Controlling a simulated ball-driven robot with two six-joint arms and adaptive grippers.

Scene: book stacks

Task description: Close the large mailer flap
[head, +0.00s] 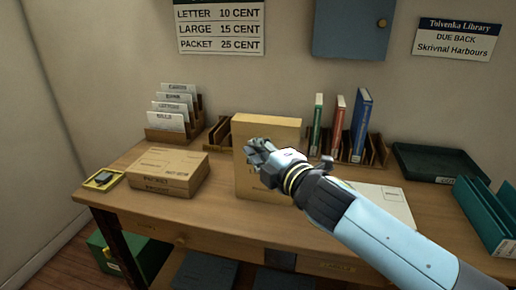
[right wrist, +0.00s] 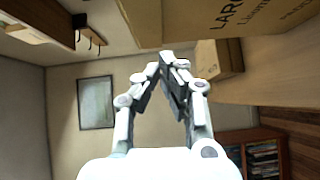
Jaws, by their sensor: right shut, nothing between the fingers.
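The large mailer (head: 283,132) is a tall tan box standing upright near the middle of the desk. Its printed side, with the word LARGE, shows upper right in the right wrist view (right wrist: 245,18). My right gripper (head: 253,148) is in front of the mailer's upper left face and covers part of it. In the right wrist view the fingertips (right wrist: 172,58) meet, shut and empty, close below the mailer. I cannot tell whether they touch it. The flap's position is not clear in either view. My left gripper is not in view.
A card rack (head: 174,133) stands behind the packet. Several books (head: 361,122), a dark green tray (head: 440,163) and a white envelope (head: 385,201) are to the right.

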